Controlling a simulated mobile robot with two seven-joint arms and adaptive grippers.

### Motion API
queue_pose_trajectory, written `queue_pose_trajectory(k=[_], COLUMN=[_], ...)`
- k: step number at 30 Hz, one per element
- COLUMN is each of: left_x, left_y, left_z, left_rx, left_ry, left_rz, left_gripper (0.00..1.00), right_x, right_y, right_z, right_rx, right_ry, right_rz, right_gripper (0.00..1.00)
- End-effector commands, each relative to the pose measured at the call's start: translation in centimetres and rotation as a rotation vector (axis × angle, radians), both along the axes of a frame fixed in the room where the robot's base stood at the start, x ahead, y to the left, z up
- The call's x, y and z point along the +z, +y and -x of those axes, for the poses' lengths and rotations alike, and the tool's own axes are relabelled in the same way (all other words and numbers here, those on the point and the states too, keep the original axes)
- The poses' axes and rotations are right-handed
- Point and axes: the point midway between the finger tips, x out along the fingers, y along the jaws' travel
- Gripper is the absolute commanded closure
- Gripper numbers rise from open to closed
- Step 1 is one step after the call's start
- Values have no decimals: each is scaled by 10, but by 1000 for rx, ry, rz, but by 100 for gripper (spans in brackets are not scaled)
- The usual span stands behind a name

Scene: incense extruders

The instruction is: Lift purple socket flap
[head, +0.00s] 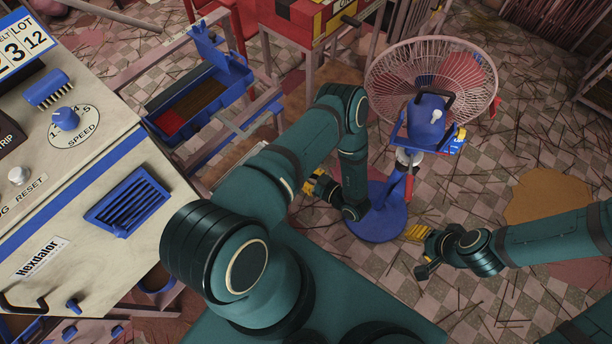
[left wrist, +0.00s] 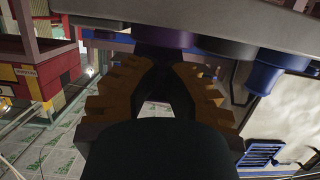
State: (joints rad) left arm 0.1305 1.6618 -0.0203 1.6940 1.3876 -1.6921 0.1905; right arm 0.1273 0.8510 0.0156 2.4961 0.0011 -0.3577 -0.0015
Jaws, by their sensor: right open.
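I cannot tell whether either is the socket flap. My left gripper (left wrist: 160,68) has brown-yellow stepped fingers near the panel's underside, left of these parts. The space between its tips is dark, so its opening is unclear. In the head view my left gripper (head: 314,190) is partly hidden behind my arm, by the fan's base. My right gripper (head: 421,252) is open and empty above the floor. No purple flap shows clearly in the head view.
A cream machine (head: 100,185) with a blue vent (head: 127,201) and speed knob (head: 66,118) stands at left. A blue open box (head: 200,92) is behind it. A pink-caged fan (head: 432,75) on a blue base (head: 377,222) stands mid-right. Thin sticks litter the checkered floor at right.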

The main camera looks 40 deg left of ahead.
Motion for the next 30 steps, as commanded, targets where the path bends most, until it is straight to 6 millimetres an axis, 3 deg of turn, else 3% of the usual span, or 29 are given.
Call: queue_pose_trajectory(k=[11, 30], left_x=[2, 29], left_y=[1, 11], left_z=[0, -1], left_rx=[0, 0], left_ry=[0, 1], left_rz=[0, 0], left_gripper=[100, 100], right_x=[2, 24], right_y=[0, 0], right_z=[0, 0], right_rx=[0, 0], right_ry=[0, 0], right_rz=[0, 0], right_gripper=[53, 53])
